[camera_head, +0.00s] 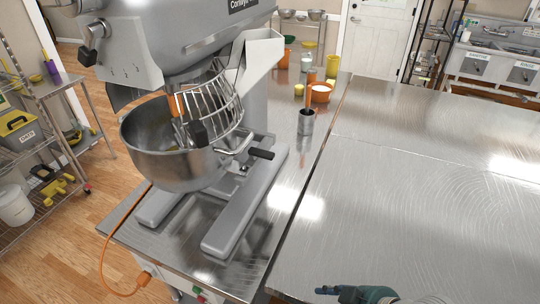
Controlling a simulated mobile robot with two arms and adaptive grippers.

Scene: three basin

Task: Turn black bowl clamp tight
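The steel mixing bowl (170,163) hangs on the large grey stand mixer (190,35), under its wire guard (212,100). A black block (198,132) sits at the bowl's near right rim, close to an orange strip (176,106). A black-gripped lever (262,153) sticks out to the right of the bowl. I cannot tell for sure which black part is the clamp, or how tight it is. A dark teal device (350,294) at the bottom edge seems to be my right gripper, well away from the bowl; its fingers cannot be made out. My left gripper is not in view.
The mixer stands on a steel table (165,235) beside a wide, bare steel table (420,180). A steel cup with utensils (306,120) and an orange-white tub (320,93) stand behind. An orange cable (103,255) hangs at the front left. A wire shelf (30,150) is at left.

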